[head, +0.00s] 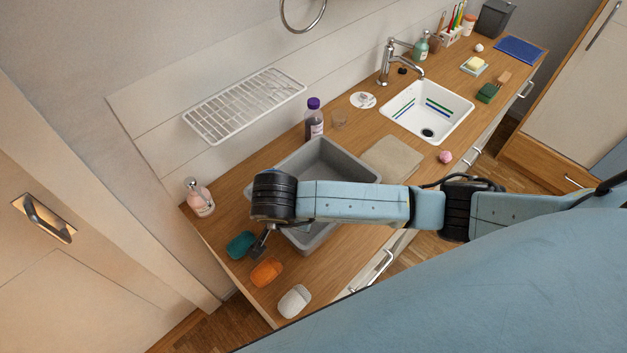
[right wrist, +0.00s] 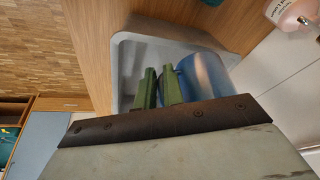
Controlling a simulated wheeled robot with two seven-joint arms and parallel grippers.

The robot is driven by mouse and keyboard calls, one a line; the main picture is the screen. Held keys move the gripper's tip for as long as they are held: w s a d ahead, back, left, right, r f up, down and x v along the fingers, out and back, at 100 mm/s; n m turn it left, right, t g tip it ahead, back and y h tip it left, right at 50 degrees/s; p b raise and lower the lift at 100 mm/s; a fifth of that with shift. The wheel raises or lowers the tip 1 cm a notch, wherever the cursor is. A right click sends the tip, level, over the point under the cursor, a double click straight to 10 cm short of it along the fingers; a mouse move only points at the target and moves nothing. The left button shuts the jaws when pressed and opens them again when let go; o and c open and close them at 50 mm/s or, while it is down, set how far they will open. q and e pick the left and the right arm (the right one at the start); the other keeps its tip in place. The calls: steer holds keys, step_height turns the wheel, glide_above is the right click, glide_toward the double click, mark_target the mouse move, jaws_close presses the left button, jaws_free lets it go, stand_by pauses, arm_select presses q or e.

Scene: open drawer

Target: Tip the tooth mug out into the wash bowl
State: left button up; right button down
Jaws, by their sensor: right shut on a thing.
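The grey wash bowl (head: 350,164) stands on the wooden counter, partly hidden by my right arm in the head view. It also shows in the right wrist view (right wrist: 130,45) beyond my fingers. My right gripper (right wrist: 158,82) has green fingers shut on the blue tooth mug (right wrist: 203,78), which shows against the bowl. The mug's mouth and contents cannot be made out, nor its exact tilt. In the head view the mug is hidden behind my right arm. My left gripper is not in view.
Teal (head: 240,245), orange (head: 266,272) and white (head: 294,301) rounded items lie at the near left end. A pink soap bottle (head: 200,200) and a purple-capped bottle (head: 314,120) stand by the bowl. A beige mat (head: 393,158) and a sink (head: 452,101) lie to the right.

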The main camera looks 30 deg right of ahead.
steer(key=shift+w+d+f+n+g+y+b, duration=0.1)
steer(key=shift+w+d+n+g+y+b, duration=0.5)
steer(key=shift+y, duration=1.6)
steer(key=shift+d+n+g+y+b, duration=0.1)
steer(key=shift+d+y+b, duration=0.9)
steer(key=shift+y, duration=1.2)
steer(key=shift+w+d+f+n+g+y+b, duration=0.1)
steer(key=shift+w+d+n+g+y+b, duration=0.2)
steer(key=shift+d+y+b, duration=1.25)
steer(key=shift+a+r+y, duration=0.3)
steer(key=shift+a+y, duration=0.3)
steer(key=shift+y, duration=0.45)
